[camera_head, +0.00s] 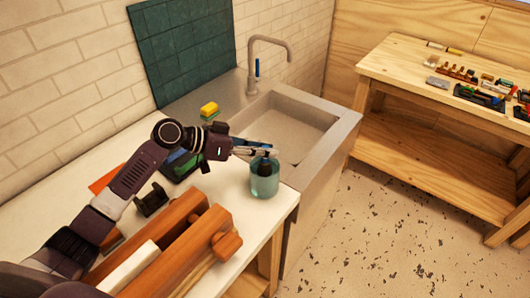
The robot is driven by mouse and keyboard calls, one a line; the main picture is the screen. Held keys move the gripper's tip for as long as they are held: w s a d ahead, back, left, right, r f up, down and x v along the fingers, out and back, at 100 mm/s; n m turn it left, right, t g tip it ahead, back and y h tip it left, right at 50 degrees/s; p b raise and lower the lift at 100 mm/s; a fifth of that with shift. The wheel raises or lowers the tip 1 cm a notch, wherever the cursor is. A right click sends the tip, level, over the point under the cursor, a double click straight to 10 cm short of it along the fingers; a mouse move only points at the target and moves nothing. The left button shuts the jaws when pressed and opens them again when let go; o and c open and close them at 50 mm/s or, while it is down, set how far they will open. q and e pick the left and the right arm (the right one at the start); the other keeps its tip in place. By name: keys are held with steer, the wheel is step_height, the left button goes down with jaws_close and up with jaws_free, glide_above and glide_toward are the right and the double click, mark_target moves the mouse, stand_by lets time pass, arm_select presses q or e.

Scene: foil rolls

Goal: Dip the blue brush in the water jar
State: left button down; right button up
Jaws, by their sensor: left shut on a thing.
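My left gripper (262,149) reaches in from the left and is shut on the blue brush (264,167). The brush points down with its dark lower part at the mouth of the water jar. The water jar (265,185) is a greenish, see-through glass standing near the counter's front edge, beside the sink. The brush's lower part appears inside the jar's rim; how deep it reaches is hard to tell. My right gripper is not in view.
A stone sink (318,125) with a tap (254,70) lies behind the jar. A yellow and green sponge (209,109) sits on the sink's edge. A wooden clamp (180,245) and a black tape dispenser (151,200) lie in front. A wooden bench (400,62) stands right.

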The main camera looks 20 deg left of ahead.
arm_select(q)
steer(key=shift+r, duration=0.1)
steer(key=shift+r+p, duration=1.25)
steer(key=shift+r, duration=0.6)
steer(key=shift+r+p, duration=1.15)
steer(key=shift+r, duration=0.7)
step_height(320, 180, up, 4)
steer(key=shift+p, duration=1.2)
